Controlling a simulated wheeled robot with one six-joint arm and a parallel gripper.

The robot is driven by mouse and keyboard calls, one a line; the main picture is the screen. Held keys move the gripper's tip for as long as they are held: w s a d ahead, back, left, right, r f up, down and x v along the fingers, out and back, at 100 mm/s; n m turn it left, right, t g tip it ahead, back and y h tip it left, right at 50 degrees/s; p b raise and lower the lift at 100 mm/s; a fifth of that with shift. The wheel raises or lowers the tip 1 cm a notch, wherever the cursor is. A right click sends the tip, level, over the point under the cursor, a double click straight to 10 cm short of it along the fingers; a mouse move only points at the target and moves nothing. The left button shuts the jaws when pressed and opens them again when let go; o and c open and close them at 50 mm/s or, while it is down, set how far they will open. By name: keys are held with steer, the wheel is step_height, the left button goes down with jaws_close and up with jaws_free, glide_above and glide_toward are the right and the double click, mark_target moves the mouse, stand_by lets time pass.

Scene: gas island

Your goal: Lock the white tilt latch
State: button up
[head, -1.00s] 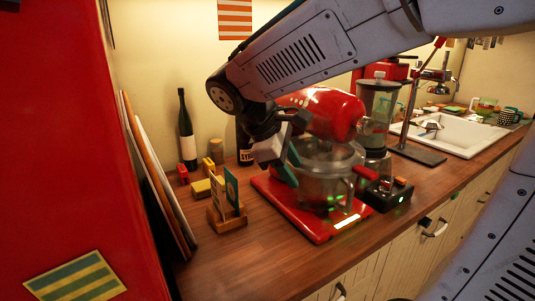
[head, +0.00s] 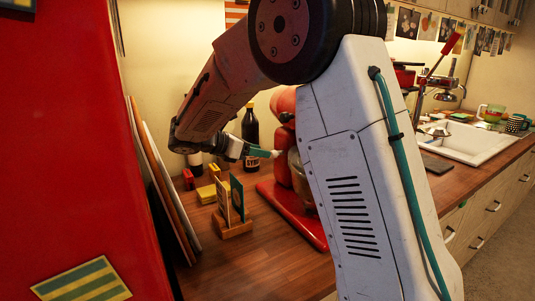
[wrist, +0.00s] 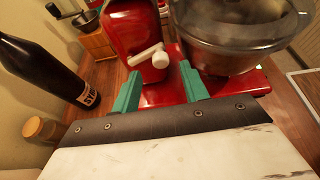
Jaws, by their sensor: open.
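The white tilt latch (wrist: 150,57) is a small lever with a round knob on the side of the red stand mixer (wrist: 130,25) in the wrist view. My gripper (wrist: 160,90) has two green fingers spread apart, with the latch showing just beyond and between their tips. I cannot tell whether they touch it. In the head view my gripper (head: 270,154) points right at the mixer (head: 283,165), whose front is hidden behind my arm. The mixer's bowl (wrist: 235,40) is at the upper right of the wrist view.
A dark bottle (head: 250,127) stands behind my gripper. A wooden card holder (head: 232,225) is on the counter in front. Boards (head: 160,180) lean at the left beside a red cabinet (head: 75,150). The counter front (head: 265,270) is clear.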

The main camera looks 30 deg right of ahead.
mark_target(274, 153)
steer(key=x, duration=0.4)
jaws_close()
steer(key=shift+s+f+m+t, duration=0.2)
steer(key=shift+f+m+t, duration=0.4)
steer(key=shift+m, duration=0.15)
steer(key=shift+s+f+m+t, duration=0.2)
steer(key=shift+f+m+t, duration=0.35)
steer(key=shift+m, duration=0.2)
jaws_free()
steer(key=shift+g, duration=0.25)
steer(key=shift+a, duration=0.1)
